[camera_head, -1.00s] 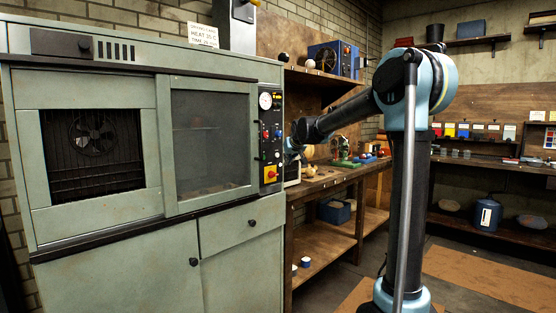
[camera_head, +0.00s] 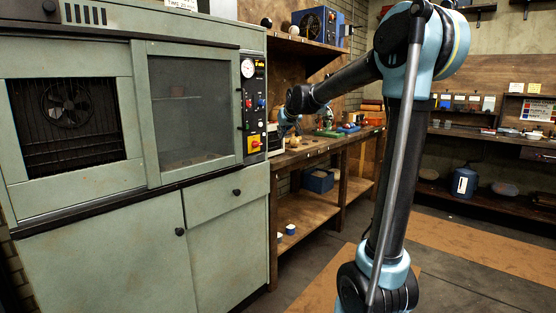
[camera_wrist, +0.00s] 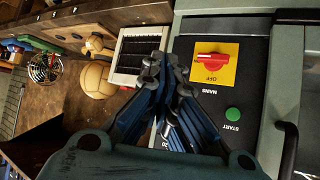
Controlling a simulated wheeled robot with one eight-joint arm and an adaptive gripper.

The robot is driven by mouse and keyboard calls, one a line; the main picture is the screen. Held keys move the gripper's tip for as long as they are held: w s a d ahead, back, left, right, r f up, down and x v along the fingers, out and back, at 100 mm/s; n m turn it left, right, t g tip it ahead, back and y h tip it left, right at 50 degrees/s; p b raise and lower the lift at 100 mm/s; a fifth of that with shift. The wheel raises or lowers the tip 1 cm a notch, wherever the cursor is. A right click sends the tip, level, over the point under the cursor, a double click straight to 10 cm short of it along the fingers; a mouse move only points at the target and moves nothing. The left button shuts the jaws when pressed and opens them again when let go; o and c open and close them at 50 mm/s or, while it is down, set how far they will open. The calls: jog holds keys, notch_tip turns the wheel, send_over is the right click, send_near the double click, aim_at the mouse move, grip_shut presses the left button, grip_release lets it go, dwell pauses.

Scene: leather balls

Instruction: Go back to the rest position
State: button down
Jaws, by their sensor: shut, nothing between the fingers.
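My gripper (camera_wrist: 160,68) is shut and empty in the wrist view, its blue fingers together. It is in front of the oven's dark control panel (camera_wrist: 208,112), beside the red switch (camera_wrist: 212,62) on a yellow plate marked OFF and the green START button (camera_wrist: 233,114). I cannot tell whether it touches the panel. In the head view my arm reaches left, bent at the elbow, and my gripper (camera_head: 284,122) is small beside the panel's right edge, its fingertips hard to make out.
The grey-green oven cabinet (camera_head: 100,240) fills the left, its glass door (camera_head: 195,115) shut. A wooden workbench (camera_head: 325,152) with tools stands behind my arm. A tan ball (camera_wrist: 93,80) lies near a vented box (camera_wrist: 138,52). Open floor (camera_head: 480,250) lies at right.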

jog(key=s+d+f+m+g+h, duration=0.15)
jog(key=s+d+f, duration=0.35)
jog(key=s+d, duration=0.55)
jog(key=s+d+f+g, duration=0.2)
jog(key=s+d+f, duration=0.2)
jog(key=s+f, duration=0.4)
jog(key=s+d+f+m+g+h, duration=0.1)
jog(key=s+d+f, duration=0.3)
jog(key=s, duration=1.3)
jog(key=s+d+f+m+g+h, duration=0.1)
jog(key=s+d+f+g, duration=0.2)
jog(key=s+f, duration=0.9)
jog(key=shift+s+d, duration=0.2)
jog(key=shift+d, duration=0.7)
jog(key=shift+m, duration=0.25)
